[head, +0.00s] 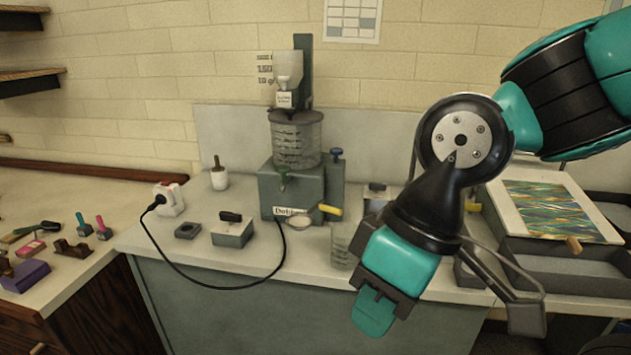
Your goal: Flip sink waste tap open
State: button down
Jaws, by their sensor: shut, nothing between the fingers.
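I cannot tell for sure which part is the sink waste tap. A yellow-ended lever (330,211) sticks out to the right low on the grey machine (291,190). A tan wooden handle (573,245) shows at the front of the marbled sheet, over the grey trays on the right. My gripper (374,313) is shut and empty, pointing down in front of the counter's front edge, right of centre. My arm comes in from the upper right and hides part of the counter and the left end of the trays.
Grey trays (572,272) stand on the right with a marbled sheet (558,208) above. A clear beaker (343,246) stands just left of my gripper. A black cable (205,286) loops over the counter's front from a white socket box (168,200). Small tools lie on the left worktop.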

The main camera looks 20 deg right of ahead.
aim_at(377, 187)
jog(key=u, duration=0.15)
jog(key=i, duration=1.35)
jog(key=z, duration=0.8)
